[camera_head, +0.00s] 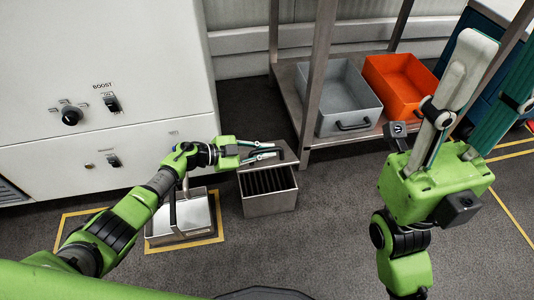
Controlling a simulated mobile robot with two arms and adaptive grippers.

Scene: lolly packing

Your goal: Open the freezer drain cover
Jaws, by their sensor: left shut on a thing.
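The freezer drain box (270,203) is a metal box on the floor, right of the white freezer cabinet (105,60). Its top is uncovered at the front, showing dark slats inside. The grey drain cover (252,160) is tilted up at the box's back edge, with a black handle (281,151) on it. My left gripper (274,150) reaches in from the left and is shut on this handle; its fingers hide part of the cover. My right gripper (500,58) is raised at the right, fingers spread, empty and away from the box.
A metal tray with an upright handle (185,217) stands inside yellow floor tape, left of the box. A metal rack (287,80) behind holds a grey bin (346,98) and an orange bin (402,84). The floor in front is clear.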

